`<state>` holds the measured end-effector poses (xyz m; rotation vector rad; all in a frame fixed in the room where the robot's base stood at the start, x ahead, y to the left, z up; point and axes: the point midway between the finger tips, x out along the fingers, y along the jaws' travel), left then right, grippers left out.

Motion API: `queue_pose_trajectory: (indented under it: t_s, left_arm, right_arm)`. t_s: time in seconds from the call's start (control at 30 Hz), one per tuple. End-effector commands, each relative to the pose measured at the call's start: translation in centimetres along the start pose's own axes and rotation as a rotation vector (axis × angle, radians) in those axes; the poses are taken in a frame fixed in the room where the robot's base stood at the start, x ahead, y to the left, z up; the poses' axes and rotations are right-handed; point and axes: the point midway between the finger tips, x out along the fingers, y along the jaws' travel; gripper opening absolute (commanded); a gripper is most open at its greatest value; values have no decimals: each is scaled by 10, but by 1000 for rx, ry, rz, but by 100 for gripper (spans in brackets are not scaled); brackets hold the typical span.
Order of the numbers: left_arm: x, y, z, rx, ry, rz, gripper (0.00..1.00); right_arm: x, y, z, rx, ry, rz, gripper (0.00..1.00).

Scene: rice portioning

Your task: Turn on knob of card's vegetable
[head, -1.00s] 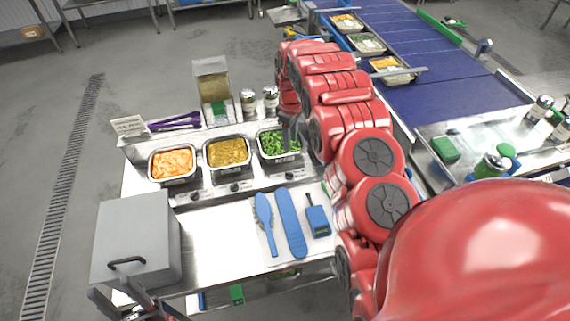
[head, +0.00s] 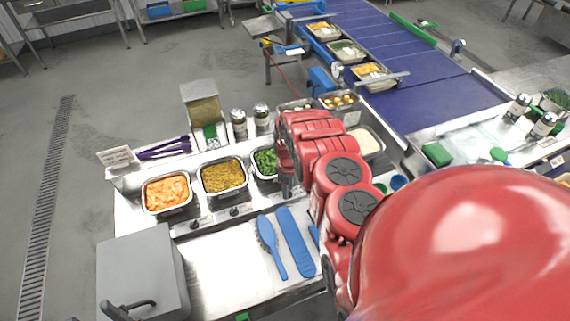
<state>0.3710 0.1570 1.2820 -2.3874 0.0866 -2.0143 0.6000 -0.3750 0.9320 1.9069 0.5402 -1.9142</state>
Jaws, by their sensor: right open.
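A small white card (head: 118,157) stands at the back left of the warmer; its print is too small to read. Three steel pans hold orange food (head: 167,192), yellow-brown food (head: 222,176) and green vegetables (head: 265,162). The green pan is partly hidden by my right arm. Two dark knobs show on the front panel, the left knob (head: 195,224) and the middle knob (head: 234,211). My left gripper cannot be made out clearly.
A grey lidded box (head: 140,265) stands at the table's front left. Purple utensils (head: 165,147), a tall container (head: 203,110) and shakers (head: 239,122) stand behind. A conveyor (head: 420,95) runs at the back right.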

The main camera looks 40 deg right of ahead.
Motion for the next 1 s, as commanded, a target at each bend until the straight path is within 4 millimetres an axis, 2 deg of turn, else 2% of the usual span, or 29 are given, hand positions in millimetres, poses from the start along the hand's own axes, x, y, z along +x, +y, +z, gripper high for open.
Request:
queue_pose_trajectory:
  t_s: [0.13, 0.17, 0.37, 0.4, 0.77, 1.0]
  left_arm:
    - [0, 0, 0, 0, 0, 0, 50]
    - [0, 0, 0, 0, 0, 0, 50]
    - [0, 0, 0, 0, 0, 0, 50]
    - [0, 0, 0, 0, 0, 0, 50]
    - [-1, 0, 0, 0, 0, 0, 50]
    - [-14, 1, 2, 0, 0, 0, 50]
  right_arm:
    - [0, 0, 0, 1, 1, 1, 41]
    - [0, 0, 0, 1, 0, 0, 38]
    - [0, 0, 0, 1, 1, 1, 2]
    - [0, 0, 0, 1, 1, 1, 0]
    - [0, 0, -1, 6, 1, 1, 0]
    - [3, 0, -1, 73, 1, 0, 0]
